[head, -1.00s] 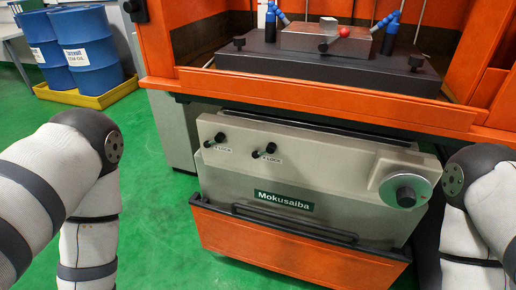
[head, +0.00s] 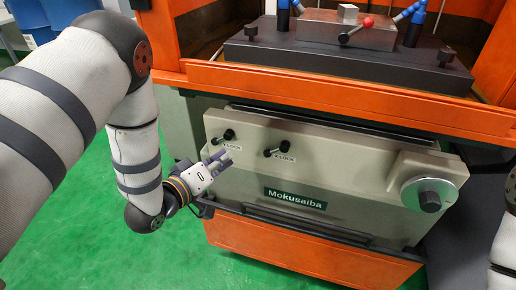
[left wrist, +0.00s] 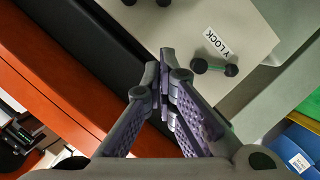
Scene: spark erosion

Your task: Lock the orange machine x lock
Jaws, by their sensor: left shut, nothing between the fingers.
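The orange machine (head: 330,105) has a beige front panel with two black lock levers. The x lock lever (head: 276,152) is the right one, by its label; its knob end points left and slightly down. The left lever is the y lock (head: 223,136). My left gripper (head: 222,158) is shut and empty, just below the y lock and left of the x lock, apart from the x lock lever. In the left wrist view, the shut fingers (left wrist: 162,75) show with the y lock lever (left wrist: 215,68) to their right. The x lock is cut off at the top edge there. My right gripper is out of view.
A round silver handwheel (head: 430,196) is at the panel's right end. A dark handle bar (head: 300,226) runs below the Mokusaiba plate. An orange ledge juts out above the panel. Blue drums (head: 80,20) stand at back left; green floor is clear at left.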

